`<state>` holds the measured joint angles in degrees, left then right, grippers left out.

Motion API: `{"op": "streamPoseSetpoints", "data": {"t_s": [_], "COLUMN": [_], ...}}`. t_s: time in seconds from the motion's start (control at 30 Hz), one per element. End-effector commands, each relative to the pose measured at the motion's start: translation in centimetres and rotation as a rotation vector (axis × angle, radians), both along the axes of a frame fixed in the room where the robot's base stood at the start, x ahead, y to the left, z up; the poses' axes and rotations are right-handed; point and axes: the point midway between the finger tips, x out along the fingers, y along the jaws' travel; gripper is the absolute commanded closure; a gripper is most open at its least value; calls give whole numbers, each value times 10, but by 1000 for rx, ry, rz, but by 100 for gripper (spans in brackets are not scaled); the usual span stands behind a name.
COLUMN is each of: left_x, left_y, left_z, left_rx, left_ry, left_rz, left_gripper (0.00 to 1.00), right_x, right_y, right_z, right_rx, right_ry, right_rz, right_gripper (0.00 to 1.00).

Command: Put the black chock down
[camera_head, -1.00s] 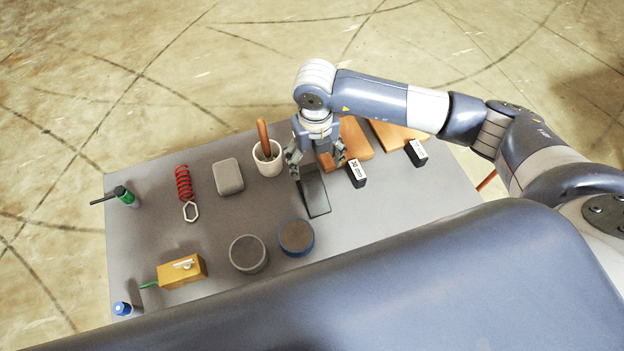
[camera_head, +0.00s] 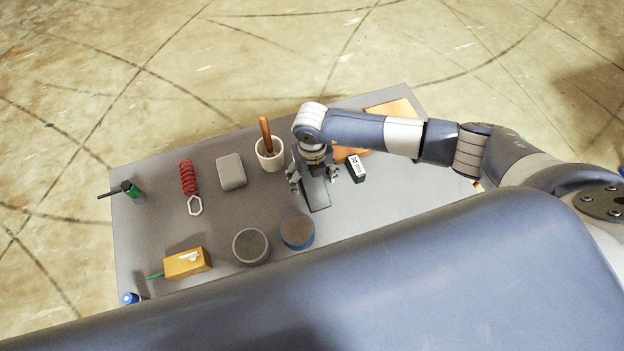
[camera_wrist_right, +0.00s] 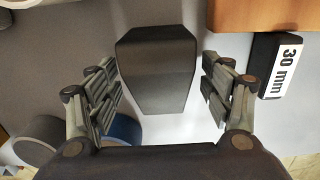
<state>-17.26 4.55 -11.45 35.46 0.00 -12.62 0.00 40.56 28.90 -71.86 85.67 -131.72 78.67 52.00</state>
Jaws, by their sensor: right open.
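The black chock (camera_head: 317,194) is a dark wedge lying on the grey table. In the right wrist view the chock (camera_wrist_right: 157,68) lies between the two spread fingers, with a visible gap on each side. My right gripper (camera_head: 314,181) points down over the chock and hides part of it in the head view. In the wrist view the right gripper (camera_wrist_right: 162,95) is open and holds nothing. My left gripper is not in view.
Right of the gripper stand a black block labelled 30 mm (camera_wrist_right: 286,66) and a wooden board (camera_wrist_right: 262,14). A blue-rimmed round pad (camera_head: 297,231) and a grey one (camera_head: 251,246) lie nearer me. A white cup (camera_head: 269,154) stands left. Bare table (camera_head: 400,190) shows at right.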

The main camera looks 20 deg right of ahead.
Motion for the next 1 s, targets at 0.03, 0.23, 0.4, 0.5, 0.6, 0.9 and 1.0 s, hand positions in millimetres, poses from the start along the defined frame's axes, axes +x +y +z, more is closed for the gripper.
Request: {"op": "streamPoseSetpoints", "data": {"t_s": [0.03,0.23,0.4,0.5,0.6,0.9,1.0], "left_x": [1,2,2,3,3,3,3], "left_y": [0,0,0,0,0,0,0], "left_z": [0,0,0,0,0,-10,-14], "left_rx": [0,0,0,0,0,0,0], "left_ry": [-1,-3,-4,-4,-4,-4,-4], "left_rz": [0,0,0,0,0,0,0], "left_gripper": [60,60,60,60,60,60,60], "right_x": [0,0,1,0,1,2,2], "right_y": [0,0,1,1,1,1,0], "right_z": [0,0,1,1,2,44,64], "right_rx": [0,0,1,1,1,3,3], "right_ry": [0,0,-1,-1,-2,-7,-6], "right_rz": [0,0,0,0,0,1,1], "right_gripper": [27,65,95,95,95,95,95]}}
